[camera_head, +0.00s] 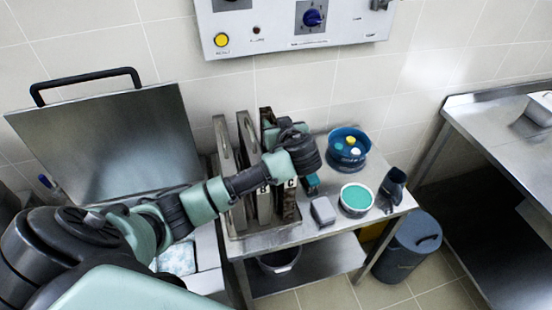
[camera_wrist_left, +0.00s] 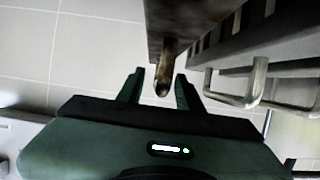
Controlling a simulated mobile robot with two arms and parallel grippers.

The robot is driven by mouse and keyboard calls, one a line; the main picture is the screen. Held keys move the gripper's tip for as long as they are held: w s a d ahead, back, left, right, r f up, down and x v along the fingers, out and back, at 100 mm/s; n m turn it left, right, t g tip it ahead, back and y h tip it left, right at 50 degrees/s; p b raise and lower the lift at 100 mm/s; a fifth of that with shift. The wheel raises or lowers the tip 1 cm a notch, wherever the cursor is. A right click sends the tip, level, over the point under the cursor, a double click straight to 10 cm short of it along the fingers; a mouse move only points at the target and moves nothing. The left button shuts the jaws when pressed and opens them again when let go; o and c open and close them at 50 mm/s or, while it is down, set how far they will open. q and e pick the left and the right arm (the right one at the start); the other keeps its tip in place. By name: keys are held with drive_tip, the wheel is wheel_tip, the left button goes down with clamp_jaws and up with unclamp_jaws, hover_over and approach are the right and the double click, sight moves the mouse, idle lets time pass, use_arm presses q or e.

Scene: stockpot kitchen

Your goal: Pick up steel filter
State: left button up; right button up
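Several upright slab-like filters with handles stand side by side in a metal tray on the steel side table; letters B and C show on two of them. One grey filter (camera_head: 226,150) is at the left, another (camera_head: 248,145) is in the middle, and a brownish one (camera_head: 291,208) is at the right. I cannot tell which is the steel one. My left gripper (camera_head: 283,133) is over the top of the right one. In the left wrist view, the open fingers (camera_wrist_left: 160,92) are either side of a worn brown handle (camera_wrist_left: 168,62), with gaps showing. My right gripper is out of view.
The side table (camera_head: 328,228) also holds a blue tub (camera_head: 348,148), a white tub with green contents (camera_head: 356,199), a grey block (camera_head: 322,211) and a dark scoop (camera_head: 393,188). A lidded bin (camera_head: 407,250) stands beside it. A raised steel lid (camera_head: 110,140) is at left.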

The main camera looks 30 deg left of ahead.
use_arm(q)
drive_tip(key=shift+d, duration=0.1)
clamp_jaws()
idle(1.2)
drive_tip(key=shift+r, duration=0.2)
drive_tip(key=shift+w, duration=0.15)
